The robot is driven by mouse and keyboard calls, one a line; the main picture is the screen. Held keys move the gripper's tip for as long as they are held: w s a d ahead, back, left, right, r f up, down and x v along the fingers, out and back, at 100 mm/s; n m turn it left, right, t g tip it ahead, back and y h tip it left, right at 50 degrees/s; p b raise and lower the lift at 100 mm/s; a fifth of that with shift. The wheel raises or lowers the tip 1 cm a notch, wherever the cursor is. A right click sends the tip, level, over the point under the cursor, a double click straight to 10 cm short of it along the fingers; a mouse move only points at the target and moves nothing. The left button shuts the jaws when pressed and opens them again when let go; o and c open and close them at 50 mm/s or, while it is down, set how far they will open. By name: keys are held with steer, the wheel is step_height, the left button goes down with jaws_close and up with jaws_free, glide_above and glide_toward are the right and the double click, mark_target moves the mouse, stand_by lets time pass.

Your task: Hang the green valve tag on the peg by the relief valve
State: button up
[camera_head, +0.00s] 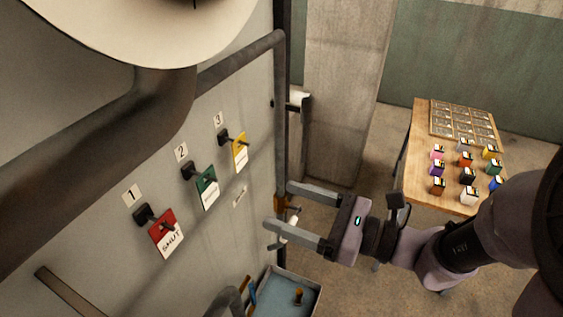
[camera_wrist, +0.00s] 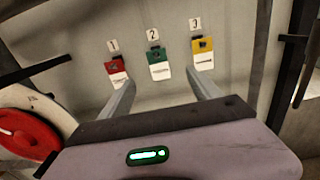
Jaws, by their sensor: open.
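The green valve tag (camera_head: 207,187) with a white lower part hangs on the dark peg (camera_head: 190,170) under label 2 on the grey panel. In the wrist view the green tag (camera_wrist: 156,57) shows between and beyond my fingertips. A red tag (camera_head: 166,234) hangs under label 1 and a yellow tag (camera_head: 240,150) under label 3. My gripper (camera_head: 280,206) is open and empty, to the right of the tags and apart from them.
A thick pipe (camera_head: 150,115) crosses in front of the panel at upper left. A vertical pipe (camera_head: 280,120) runs along the panel's right edge. A blue-grey bin (camera_head: 282,302) stands below. A wooden table (camera_head: 421,150) with several coloured items stands at right. A red wheel (camera_wrist: 25,133) shows in the wrist view.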

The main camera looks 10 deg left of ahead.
mark_target(208, 188)
steer(key=x, duration=0.5)
steer(key=p+x, duration=0.1)
steer(key=x, duration=1.1)
steer(key=shift+s+a+f, duration=0.15)
steer(key=shift+s+a, duration=0.2)
steer(key=c, duration=1.5)
steer(key=shift+o, duration=0.2)
steer(key=shift+p, duration=0.3)
steer(key=shift+r, duration=0.25)
steer(key=shift+d, duration=0.15)
steer(key=shift+b+v, duration=0.45)
steer(key=shift+v, duration=1.25)
